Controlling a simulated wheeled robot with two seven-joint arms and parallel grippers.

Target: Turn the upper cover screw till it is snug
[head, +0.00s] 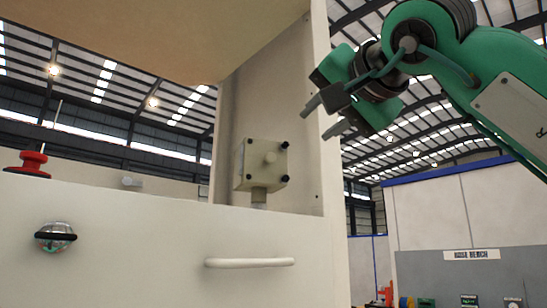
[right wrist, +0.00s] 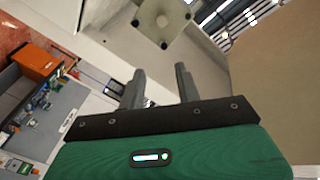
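The box also shows at the top of the right wrist view (right wrist: 158,22), with several black screw heads. My right gripper (head: 324,118) is up and to the right of the box, apart from it. Its two fingers are spread and empty in the right wrist view (right wrist: 159,76). My left gripper is out of view.
The cabinet's upright side wall (head: 320,60) stands between the box and the open hall at right. Open air surrounds my right gripper.

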